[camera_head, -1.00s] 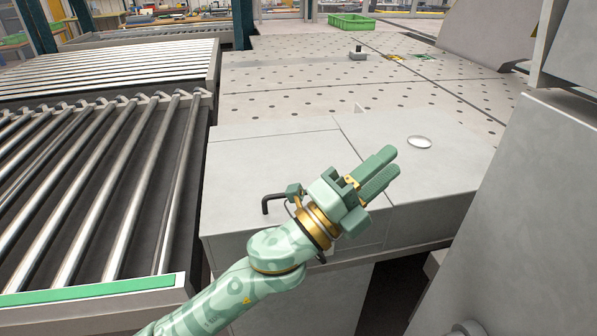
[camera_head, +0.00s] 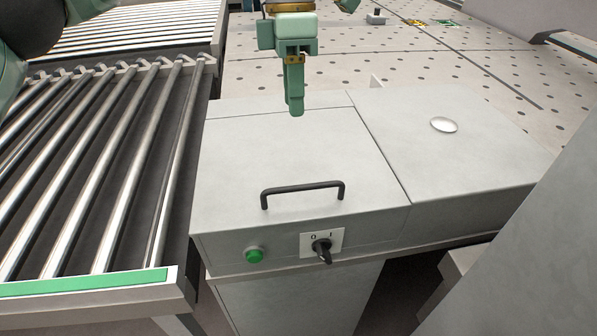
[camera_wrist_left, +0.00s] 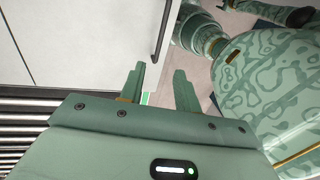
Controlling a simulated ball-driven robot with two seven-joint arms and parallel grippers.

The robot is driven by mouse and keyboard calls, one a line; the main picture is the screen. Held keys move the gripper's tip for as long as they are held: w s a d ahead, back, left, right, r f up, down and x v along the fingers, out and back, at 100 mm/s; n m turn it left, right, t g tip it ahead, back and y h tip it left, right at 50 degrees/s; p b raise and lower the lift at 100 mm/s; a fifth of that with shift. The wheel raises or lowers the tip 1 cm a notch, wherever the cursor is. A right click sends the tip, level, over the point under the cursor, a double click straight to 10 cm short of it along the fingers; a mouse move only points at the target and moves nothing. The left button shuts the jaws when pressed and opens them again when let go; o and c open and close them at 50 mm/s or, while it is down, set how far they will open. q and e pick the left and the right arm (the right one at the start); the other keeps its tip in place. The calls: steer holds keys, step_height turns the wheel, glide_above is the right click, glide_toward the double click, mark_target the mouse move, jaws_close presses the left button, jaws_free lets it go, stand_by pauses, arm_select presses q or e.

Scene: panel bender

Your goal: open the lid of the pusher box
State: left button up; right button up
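The pusher box lid (camera_head: 275,155) is a flat grey panel and lies shut. Its black bar handle (camera_head: 302,190) stands near the front edge; part of it shows at the top of the left wrist view (camera_wrist_left: 164,32). My left gripper (camera_head: 294,112) hangs fingers down above the back of the lid, behind the handle and apart from it. The left wrist view shows its two fingers (camera_wrist_left: 160,85) spread with nothing between them. I cannot make out my right gripper in either view.
A green button (camera_head: 254,255) and a black rotary switch (camera_head: 322,250) are on the box front. A grey cover with a white disc (camera_head: 444,125) adjoins on the right. A roller conveyor (camera_head: 100,170) lies left, and a perforated table (camera_head: 400,70) lies behind.

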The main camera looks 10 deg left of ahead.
mark_target(298, 186)
arm_select(q)
steer(key=s+f, duration=0.1)
steer(key=f, duration=0.3)
steer(key=f+b, duration=0.1)
steer(key=f, duration=0.4)
steer(key=s+d+f+b, duration=0.1)
steer(key=f, duration=0.4)
steer(key=shift+s, duration=0.3)
jaws_close()
